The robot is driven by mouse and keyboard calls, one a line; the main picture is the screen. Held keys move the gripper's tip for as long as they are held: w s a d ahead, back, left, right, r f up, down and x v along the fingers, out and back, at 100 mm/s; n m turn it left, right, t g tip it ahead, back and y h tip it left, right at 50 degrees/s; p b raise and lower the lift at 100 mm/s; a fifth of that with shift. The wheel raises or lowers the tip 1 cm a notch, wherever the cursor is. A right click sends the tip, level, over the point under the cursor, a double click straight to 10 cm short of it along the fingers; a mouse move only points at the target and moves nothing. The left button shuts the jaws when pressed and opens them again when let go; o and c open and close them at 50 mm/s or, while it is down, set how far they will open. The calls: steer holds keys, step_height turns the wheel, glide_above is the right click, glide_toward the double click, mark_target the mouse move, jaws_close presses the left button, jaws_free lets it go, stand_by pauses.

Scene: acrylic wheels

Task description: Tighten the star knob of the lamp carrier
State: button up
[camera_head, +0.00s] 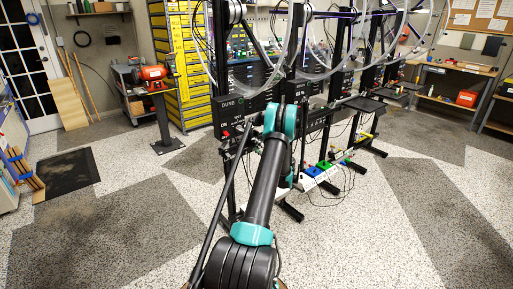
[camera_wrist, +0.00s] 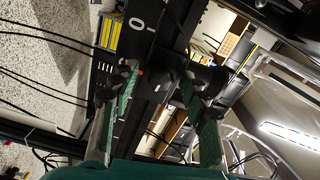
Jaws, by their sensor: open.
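My gripper (camera_wrist: 160,76) is open in the wrist view. Its two green-padded fingers stand apart, left and right. A small dark knob-like part (camera_wrist: 157,86) shows between the fingers, against the black frame. I cannot tell for sure that it is the star knob, or whether a finger touches it. A black panel with white marks (camera_wrist: 136,32) lies beyond the left finger. In the head view my arm reaches the black stand with the "DUNE" box (camera_head: 231,107), and my gripper is hidden there. I cannot pick out the lamp carrier with certainty.
Several black stands hold large clear wheels (camera_head: 247,76) in a row running back right. Loose cables (camera_head: 345,178) and colored boxes (camera_head: 317,168) lie by their feet. A red vise (camera_head: 153,74) stands on a pedestal at left. The speckled floor in front is mostly clear.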

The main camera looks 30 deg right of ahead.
steer(key=s, duration=1.2)
steer(key=shift+d, duration=0.45)
